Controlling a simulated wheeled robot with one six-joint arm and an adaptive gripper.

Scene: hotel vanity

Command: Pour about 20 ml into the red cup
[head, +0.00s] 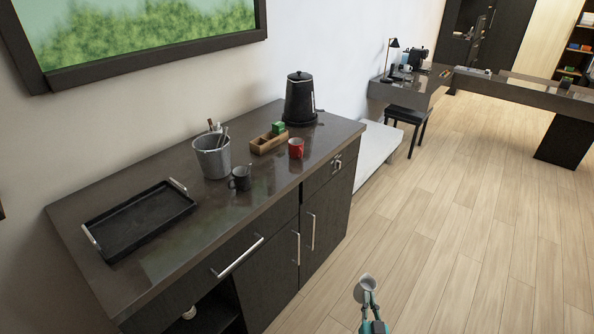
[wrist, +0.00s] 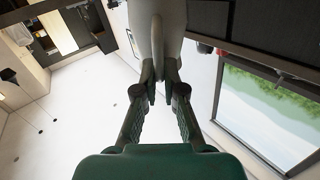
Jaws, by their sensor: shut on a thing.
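The red cup (head: 296,149) stands upright on the dark vanity top, near its front edge. My gripper (head: 371,303) is at the bottom of the head view, out over the floor, in front of and to the right of the vanity. It is shut on a light grey jug (head: 367,282), whose round mouth shows at the top. In the wrist view my gripper (wrist: 163,88) pinches the thin handle of the grey jug (wrist: 171,22). The contents of the jug and of the cup cannot be seen. The jug is well apart from the cup.
On the vanity (head: 255,190) are a dark mug (head: 240,179), a metal bucket with utensils (head: 212,160), a wooden box (head: 268,144) with a green block, a black kettle (head: 299,100) and a black tray (head: 140,219). Open wooden floor (head: 450,230) lies to the right.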

